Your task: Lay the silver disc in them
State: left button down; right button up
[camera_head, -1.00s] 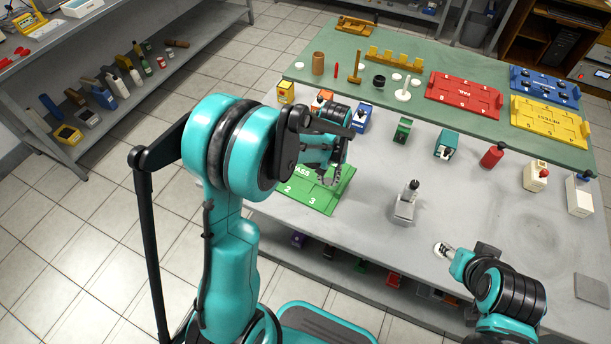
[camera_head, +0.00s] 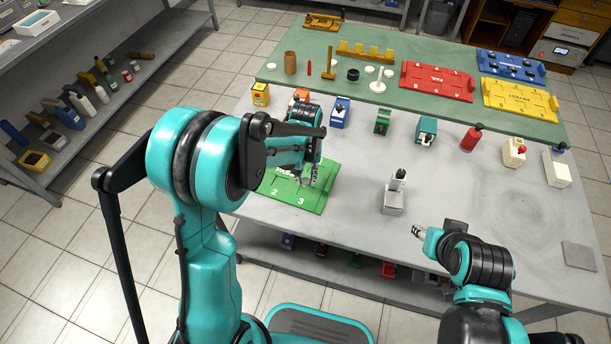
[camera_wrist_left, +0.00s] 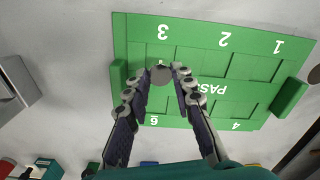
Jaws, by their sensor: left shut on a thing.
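The silver disc (camera_wrist_left: 160,75) is between the fingertips of my left gripper (camera_wrist_left: 166,73) in the left wrist view, and the gripper is shut on it. In the head view my left gripper (camera_head: 309,177) is over the right part of the green PASS tray (camera_head: 290,200), and the disc is too small to make out there. The tray's numbered compartments also show in the left wrist view (camera_wrist_left: 215,62); the disc appears near compartment 3. The disc's height above the tray is unclear. My right gripper (camera_head: 418,232) is over the grey table at the right, and its jaw state is unclear.
A grey stand (camera_head: 394,198) is right of the tray. Red (camera_head: 437,80) and yellow (camera_head: 520,99) trays lie on the green mat. A flat grey plate (camera_head: 578,256) lies at right.

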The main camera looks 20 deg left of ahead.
pick_arm(q)
jog(key=shift+f+b, duration=1.65)
jog(key=shift+f, duration=0.6)
jog(key=shift+f, duration=0.15)
jog(key=c, duration=1.2)
grip_release()
jog(key=shift+c, duration=0.5)
jog(key=c, duration=0.4)
jog(key=shift+r+p, duration=1.55)
jog(key=shift+r, duration=0.75)
